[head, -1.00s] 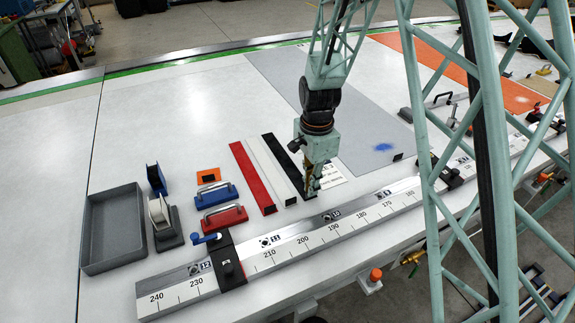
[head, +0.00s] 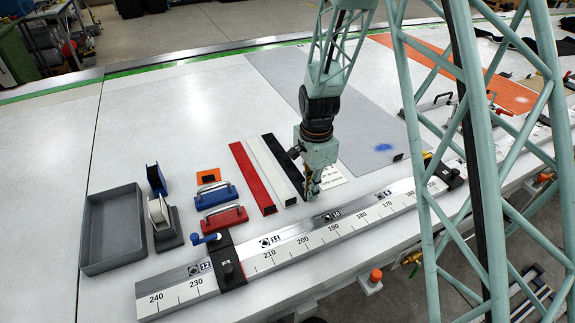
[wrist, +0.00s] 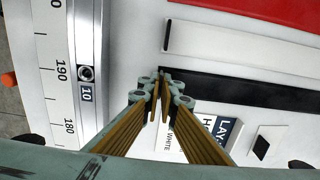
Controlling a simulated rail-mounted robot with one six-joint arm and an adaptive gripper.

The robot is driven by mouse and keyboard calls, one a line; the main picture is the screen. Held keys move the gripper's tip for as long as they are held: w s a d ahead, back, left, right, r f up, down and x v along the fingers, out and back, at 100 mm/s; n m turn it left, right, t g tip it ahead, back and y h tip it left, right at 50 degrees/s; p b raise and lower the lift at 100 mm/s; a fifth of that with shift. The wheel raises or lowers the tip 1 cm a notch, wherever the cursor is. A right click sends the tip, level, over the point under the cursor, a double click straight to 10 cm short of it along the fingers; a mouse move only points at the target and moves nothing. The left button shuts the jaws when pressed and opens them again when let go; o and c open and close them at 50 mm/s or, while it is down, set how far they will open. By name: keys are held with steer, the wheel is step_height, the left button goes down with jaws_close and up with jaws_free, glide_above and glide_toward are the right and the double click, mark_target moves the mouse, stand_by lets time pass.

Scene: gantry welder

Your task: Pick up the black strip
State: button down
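The black strip (head: 281,160) lies flat on the pale table, right of the white strip (head: 270,166) and the red strip (head: 250,172). My gripper (head: 312,193) points down at the strip's near end and hides that end in the head view. In the wrist view the black strip (wrist: 245,88) runs right from just beyond my fingertips (wrist: 160,80). The fingertips are close together with only a narrow gap. Whether they grip the strip's end tab is not clear.
A ruled metal rail (head: 300,240) runs close in front of the gripper. Blue (head: 216,196) and red (head: 225,218) handled blocks, a tape dispenser (head: 163,222) and a grey tray (head: 113,230) stand to the left. A printed card (wrist: 205,140) lies beside the black strip.

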steer(key=shift+r, duration=0.2)
stand_by(0.3)
steer(key=shift+r, duration=1.45)
steer(key=shift+s+r, duration=0.1)
steer(key=shift+r, duration=0.1)
steer(key=s+d, duration=0.3)
steer(key=s, duration=0.1)
steer(key=s+d+r, duration=0.1)
steer(key=s+d, duration=0.2)
steer(key=s, duration=0.1)
steer(key=s+d, duration=0.3)
steer(key=s, duration=0.2)
steer(key=shift+r, duration=0.15)
